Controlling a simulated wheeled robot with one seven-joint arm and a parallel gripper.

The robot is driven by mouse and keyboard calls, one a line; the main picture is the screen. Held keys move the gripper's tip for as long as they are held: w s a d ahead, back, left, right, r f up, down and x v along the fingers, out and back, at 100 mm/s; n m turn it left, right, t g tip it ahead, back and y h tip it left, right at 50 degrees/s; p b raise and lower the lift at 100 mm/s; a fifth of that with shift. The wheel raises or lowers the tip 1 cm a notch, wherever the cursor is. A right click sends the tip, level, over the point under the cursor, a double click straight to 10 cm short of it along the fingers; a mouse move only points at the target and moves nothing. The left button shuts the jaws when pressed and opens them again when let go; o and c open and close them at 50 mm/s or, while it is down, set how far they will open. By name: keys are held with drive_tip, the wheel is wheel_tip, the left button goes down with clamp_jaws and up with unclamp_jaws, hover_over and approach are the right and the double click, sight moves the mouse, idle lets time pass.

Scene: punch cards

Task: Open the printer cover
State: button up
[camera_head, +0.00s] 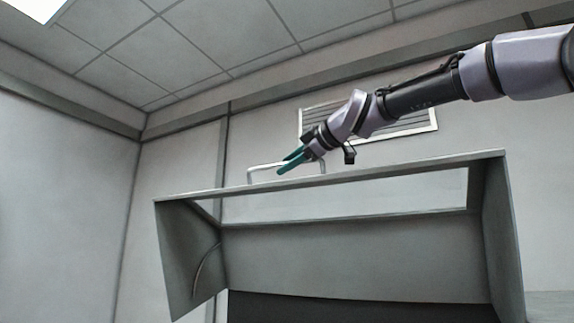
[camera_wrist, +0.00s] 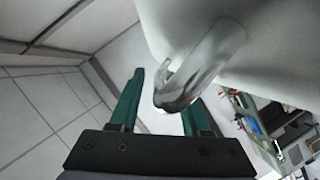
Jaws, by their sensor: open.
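The printer cover (camera_head: 350,259) is a large grey hood with a long window in its top, filling the lower part of the head view. It appears raised, with its hollow inner side facing the camera. A metal bar handle (camera_head: 262,166) stands on its upper edge. My gripper (camera_head: 281,167) is open at this handle, with its green fingers pointing left and down. In the wrist view the shiny handle (camera_wrist: 207,66) passes close to the fingertips (camera_wrist: 151,72). It seems to lie between or just past the fingers; contact is unclear.
A wall vent (camera_head: 400,122) is behind my arm. Bare walls and a tiled ceiling surround the cover, with free room above and to its left. Cluttered equipment (camera_wrist: 290,130) shows at the lower right of the wrist view.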

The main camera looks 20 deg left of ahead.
drive_tip(key=shift+w+a+f, duration=0.1)
drive_tip(key=shift+w+a, duration=0.05)
drive_tip(key=shift+a, duration=0.2)
clamp_jaws()
idle(1.2)
